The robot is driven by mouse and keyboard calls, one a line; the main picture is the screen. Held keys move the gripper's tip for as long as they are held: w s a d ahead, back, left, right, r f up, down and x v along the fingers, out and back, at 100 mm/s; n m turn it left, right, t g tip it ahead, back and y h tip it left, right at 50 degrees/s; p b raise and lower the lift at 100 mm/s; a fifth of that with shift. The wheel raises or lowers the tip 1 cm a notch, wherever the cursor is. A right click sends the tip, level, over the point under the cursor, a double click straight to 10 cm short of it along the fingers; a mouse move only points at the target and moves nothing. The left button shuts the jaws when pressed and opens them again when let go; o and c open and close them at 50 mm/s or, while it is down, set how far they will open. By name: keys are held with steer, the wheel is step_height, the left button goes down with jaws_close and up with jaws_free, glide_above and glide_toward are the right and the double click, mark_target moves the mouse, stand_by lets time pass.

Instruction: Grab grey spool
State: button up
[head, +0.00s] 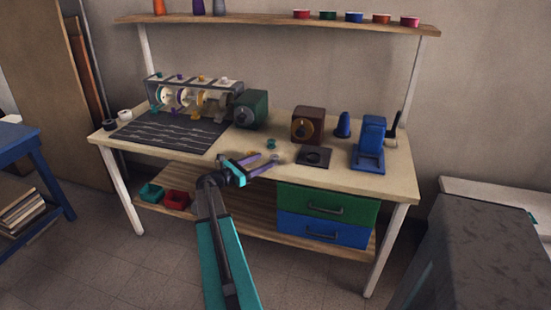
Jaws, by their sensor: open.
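A small pale grey piece (277,158), likely the grey spool, lies on the workbench (375,184) near its front edge; it is too small to make out well. My gripper (266,158) reaches over the front edge from the left, its two purple fingers apart and pointing right toward the grey piece. The grey piece is close to the fingertips. I cannot tell whether they touch it or how high they are above the bench. Nothing shows held between the fingers.
A small green spool (271,143) and a yellow piece (251,153) lie close to the gripper. A black plate (314,157), a brown box (308,125) and a blue machine (369,143) stand to the right. A dark mat (170,133) lies left. Drawers (325,212) hang below.

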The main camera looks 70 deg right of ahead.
mark_target(271, 158)
steer(key=shift+x, duration=1.05)
steer(key=shift+p+x, duration=0.8)
steer(key=shift+x, duration=1.8)
steer(key=shift+f, duration=0.2)
steer(key=shift+c, duration=0.2)
steer(key=c, duration=1.1)
